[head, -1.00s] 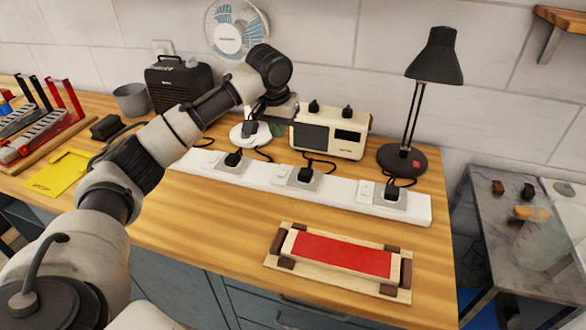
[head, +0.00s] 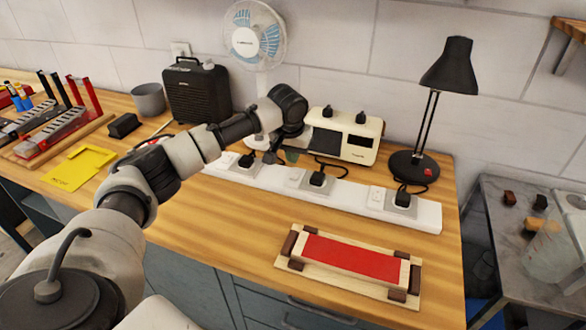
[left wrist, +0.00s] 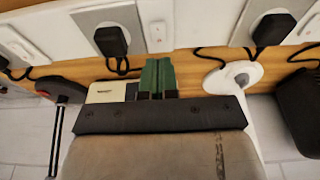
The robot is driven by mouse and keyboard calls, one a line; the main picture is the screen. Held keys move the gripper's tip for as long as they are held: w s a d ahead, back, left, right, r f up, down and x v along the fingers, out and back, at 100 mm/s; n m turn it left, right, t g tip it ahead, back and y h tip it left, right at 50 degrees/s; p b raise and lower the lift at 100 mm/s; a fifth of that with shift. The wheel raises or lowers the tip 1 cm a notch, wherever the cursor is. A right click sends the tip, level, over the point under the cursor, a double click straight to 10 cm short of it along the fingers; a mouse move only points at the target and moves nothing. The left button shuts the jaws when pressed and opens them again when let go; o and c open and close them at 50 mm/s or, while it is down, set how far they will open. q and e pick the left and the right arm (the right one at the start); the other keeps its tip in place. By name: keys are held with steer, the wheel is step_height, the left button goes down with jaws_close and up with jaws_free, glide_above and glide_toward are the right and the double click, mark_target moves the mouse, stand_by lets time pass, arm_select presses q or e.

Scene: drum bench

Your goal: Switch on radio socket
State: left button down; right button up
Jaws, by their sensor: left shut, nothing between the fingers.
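The white power strip (head: 345,204) lies along the bench with several plug positions, each with a switch beside its plug. The middle black plug (head: 318,180) has a cable running toward the cream radio (head: 360,153). Its white switch (head: 294,175) is left of the plug; the left wrist view shows this switch (left wrist: 157,30) too. My left gripper (head: 290,157) is behind the strip, by the radio's left end, partly hidden by its wrist. In the left wrist view its green fingers (left wrist: 157,76) are shut and empty, pointing toward the switch, apparently short of it. I cannot read the switch's position.
A black lamp (head: 414,163) stands right of the radio.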

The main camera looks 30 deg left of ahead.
mark_target(294, 176)
arm_select(q)
steer(key=shift+s+f+p, duration=0.1)
steer(key=shift+f+p, duration=0.3)
steer(key=shift+f, duration=2.3)
arm_select(e)
steer(key=shift+s+r, duration=0.4)
steer(key=shift+r, duration=0.1)
steer(key=shift+r, duration=0.1)
arm_select(q)
steer(key=shift+s+f+p, duration=0.1)
steer(key=shift+f+p, duration=0.05)
steer(key=shift+p, duration=0.15)
steer(key=shift+t, duration=0.3)
arm_select(e)
steer(key=shift+r, duration=0.1)
arm_select(q)
steer(key=shift+w+a+r, duration=0.15)
steer(key=shift+w+r, duration=0.2)
steer(key=shift+w, duration=0.45)
arm_select(e)
steer(key=shift+r, duration=0.3)
